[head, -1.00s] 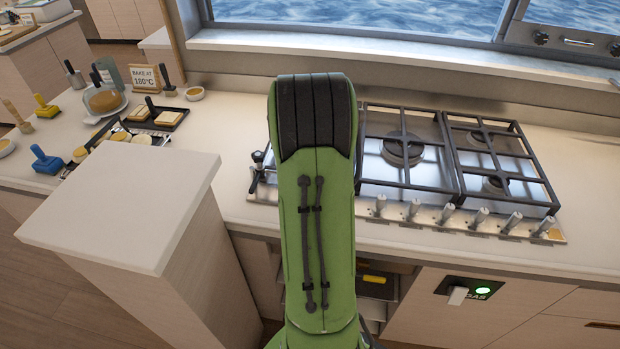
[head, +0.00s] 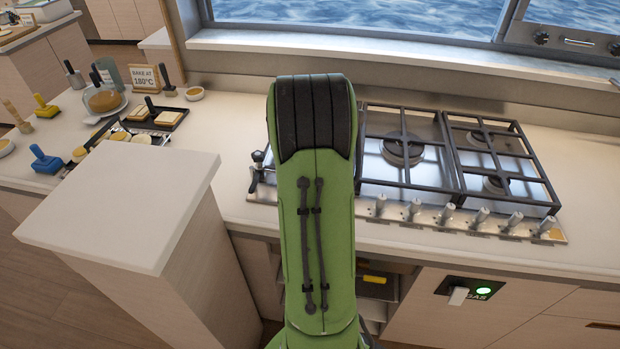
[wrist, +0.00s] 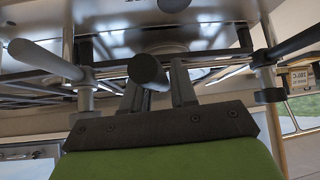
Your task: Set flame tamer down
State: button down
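In the wrist view my gripper (wrist: 160,90) shows two grey fingers with a gap between them. A dark round-ended handle (wrist: 146,69), perhaps the flame tamer's, overlaps the left finger at this gap. I cannot tell whether the fingers press on it. No flame tamer disc can be made out for sure. The hob (head: 410,170) has dark pan supports and burners, and its metal surface (wrist: 190,38) shows behind the fingers. In the head view my green arm hides my gripper and the hob's left part.
Silver knobs (head: 460,215) line the hob's front edge. A raised counter block (head: 125,205) stands at left. Behind it are a sign (head: 146,79), a dark tray (head: 155,118) and several small items. The counter between block and hob (head: 235,130) is clear. A green light (head: 484,290) glows below.

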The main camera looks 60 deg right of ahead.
jog(key=c, duration=1.1)
grip_release()
jog(key=shift+o, duration=0.2)
jog(key=shift+s+r, duration=0.1)
jog(key=shift+p+v, duration=0.3)
jog(key=shift+v, duration=1.2)
jog(key=shift+a, duration=0.15)
jog(key=o, duration=0.6)
jog(key=c, duration=0.6)
